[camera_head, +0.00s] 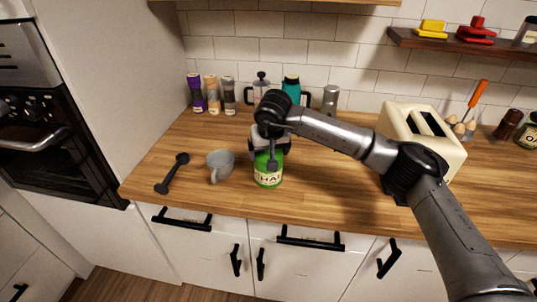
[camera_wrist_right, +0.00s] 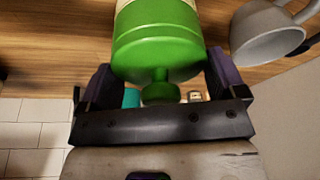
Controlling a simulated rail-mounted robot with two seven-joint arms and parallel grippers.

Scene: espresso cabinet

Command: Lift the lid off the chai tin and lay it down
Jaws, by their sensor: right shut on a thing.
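The chai tin (camera_head: 268,180) is green with a pale label and stands upright on the wooden counter. In the right wrist view its pale body (camera_wrist_right: 158,3) shows only at the top edge. Its green lid (camera_wrist_right: 160,45) has a round knob, which points toward my palm. My right gripper (camera_head: 268,160) comes down over the tin from above. In the wrist view its two dark fingers are on either side of the lid, and it is shut on the lid. The lid appears to sit on the tin; the seam is partly hidden in the head view. My left gripper is not in view.
A grey mug (camera_head: 220,163) stands just left of the tin, with a dark double-ended tool (camera_head: 172,173) further left. A cream toaster (camera_head: 425,135) is at right. Counter is clear near the front right.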

